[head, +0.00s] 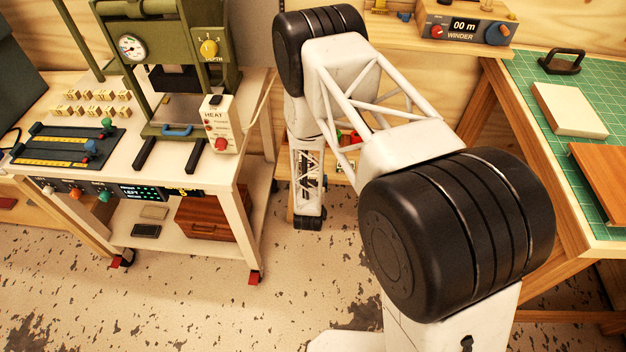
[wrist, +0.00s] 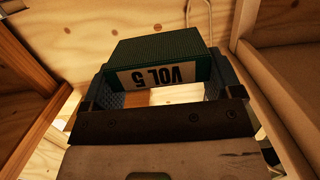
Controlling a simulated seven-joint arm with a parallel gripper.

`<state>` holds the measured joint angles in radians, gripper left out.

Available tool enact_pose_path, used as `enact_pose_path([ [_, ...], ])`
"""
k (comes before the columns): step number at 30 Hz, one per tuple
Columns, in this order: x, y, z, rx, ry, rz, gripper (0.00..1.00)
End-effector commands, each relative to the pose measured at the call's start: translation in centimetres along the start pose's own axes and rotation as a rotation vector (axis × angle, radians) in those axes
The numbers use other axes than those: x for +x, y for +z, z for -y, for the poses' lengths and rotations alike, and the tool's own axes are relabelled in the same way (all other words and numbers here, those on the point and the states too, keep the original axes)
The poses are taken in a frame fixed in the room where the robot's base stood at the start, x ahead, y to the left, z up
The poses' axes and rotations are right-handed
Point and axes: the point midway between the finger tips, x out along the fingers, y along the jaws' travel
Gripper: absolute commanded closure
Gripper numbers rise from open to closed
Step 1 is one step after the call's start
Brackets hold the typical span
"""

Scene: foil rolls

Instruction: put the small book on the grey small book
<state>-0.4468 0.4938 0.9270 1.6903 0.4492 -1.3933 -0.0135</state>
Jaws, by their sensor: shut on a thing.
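My gripper (wrist: 160,98) is shut on a small dark green book (wrist: 160,46) with a pale label reading "VOL 5", upside down in the wrist view. The book sits between the two fingers. In the head view my arm reaches down between the cart and the right bench, and I cannot make out the held book there. On the cart's lower shelf lie a small grey flat thing (head: 154,212), which may be the grey small book, and a small dark flat thing (head: 146,230) in front of it.
A brown wooden box (head: 212,213) stands on the cart's lower shelf (head: 180,238). The cart's top holds a green press (head: 178,60). The right bench has a green mat (head: 535,70) with a cream block (head: 569,109). Wooden boards flank my gripper in the wrist view.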

Motion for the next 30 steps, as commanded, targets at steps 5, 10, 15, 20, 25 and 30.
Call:
enact_pose_path([
  [5, 0.0, 0.0, 0.0, 0.0, 0.0, 0.0, 0.4],
  [10, 0.1, 0.0, -0.3, 0.0, 0.001, 0.0, 0.4],
  [15, 0.4, -0.1, -1.6, 0.0, 0.002, 0.0, 0.4],
  [20, 0.8, -0.2, -3.7, -0.001, 0.003, -0.001, 0.4],
  [25, 1.3, -0.3, -6.7, -0.003, 0.003, -0.001, 0.4],
  [30, 1.7, -0.5, -9.9, -0.004, 0.002, -0.002, 0.4],
])
